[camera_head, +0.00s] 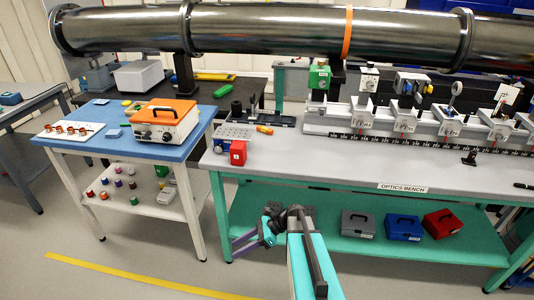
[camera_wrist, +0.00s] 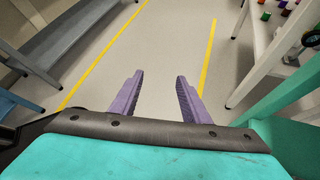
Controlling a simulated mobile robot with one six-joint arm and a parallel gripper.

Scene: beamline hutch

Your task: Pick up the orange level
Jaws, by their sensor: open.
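A small orange and yellow object (camera_head: 264,129) lies on the left part of the optics bench top, behind a red block; it may be the orange level, but it is too small to be sure. My gripper (camera_head: 243,243) is in front of the bench, below its top and well away from that object. In the wrist view my gripper (camera_wrist: 160,80) has its two purple fingers apart, with nothing between them and bare floor beyond. No orange level shows in the wrist view.
The optics bench (camera_head: 350,171) has a rail with mounts at its back and cases on its lower shelf. The red block (camera_head: 238,153) stands near its left edge. A blue-topped cart (camera_head: 90,113) at left carries an orange-topped box (camera_head: 165,122). A steel pipe (camera_head: 270,30) crosses above.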

